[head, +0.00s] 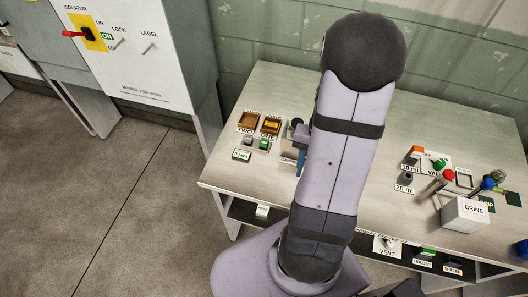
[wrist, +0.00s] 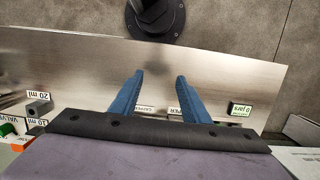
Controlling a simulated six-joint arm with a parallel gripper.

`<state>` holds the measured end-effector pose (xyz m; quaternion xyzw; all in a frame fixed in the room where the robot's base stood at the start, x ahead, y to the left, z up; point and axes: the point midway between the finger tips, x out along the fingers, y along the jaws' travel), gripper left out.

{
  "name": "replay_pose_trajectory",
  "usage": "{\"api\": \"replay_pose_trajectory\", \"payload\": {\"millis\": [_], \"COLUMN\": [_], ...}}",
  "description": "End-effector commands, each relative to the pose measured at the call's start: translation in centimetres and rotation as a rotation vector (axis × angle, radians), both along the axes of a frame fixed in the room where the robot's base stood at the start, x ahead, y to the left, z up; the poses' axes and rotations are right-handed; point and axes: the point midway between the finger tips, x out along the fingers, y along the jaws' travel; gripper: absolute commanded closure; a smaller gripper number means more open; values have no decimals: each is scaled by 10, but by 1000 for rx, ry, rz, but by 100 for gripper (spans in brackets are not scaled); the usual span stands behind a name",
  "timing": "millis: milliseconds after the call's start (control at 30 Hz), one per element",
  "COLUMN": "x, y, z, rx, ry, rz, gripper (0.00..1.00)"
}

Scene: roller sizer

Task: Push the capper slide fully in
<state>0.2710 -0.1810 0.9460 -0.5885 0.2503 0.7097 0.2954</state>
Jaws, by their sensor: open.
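The capper slide itself I cannot make out in either view; my arm and gripper cover that part of the bench. A white label that seems to read CAPPER (head: 289,157) is partly hidden in the head view, just left of my arm. It also shows in part between and behind the fingers in the wrist view (wrist: 175,110). My gripper (wrist: 160,76) has its two blue fingers spread apart with nothing visible between them. In the head view one blue fingertip (head: 301,161) shows beside the label, over the bench. Whether it touches anything I cannot tell.
Right of my arm are valve controls (head: 438,163) and a white BRINE box (head: 464,214). A lower shelf holds a VENT knob (head: 388,242). A cabinet (head: 140,50) stands left.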

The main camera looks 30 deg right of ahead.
Motion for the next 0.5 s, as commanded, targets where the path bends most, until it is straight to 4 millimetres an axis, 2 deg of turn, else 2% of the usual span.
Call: {"api": "replay_pose_trajectory", "payload": {"millis": [100, 367, 500], "x": [0, 6, 18], "y": [20, 56, 72], "z": [13, 41, 58], "rx": [-5, -30, -54], "ry": [-6, -43, -82], "rz": [56, 187, 262], "gripper": [58, 58, 58]}}
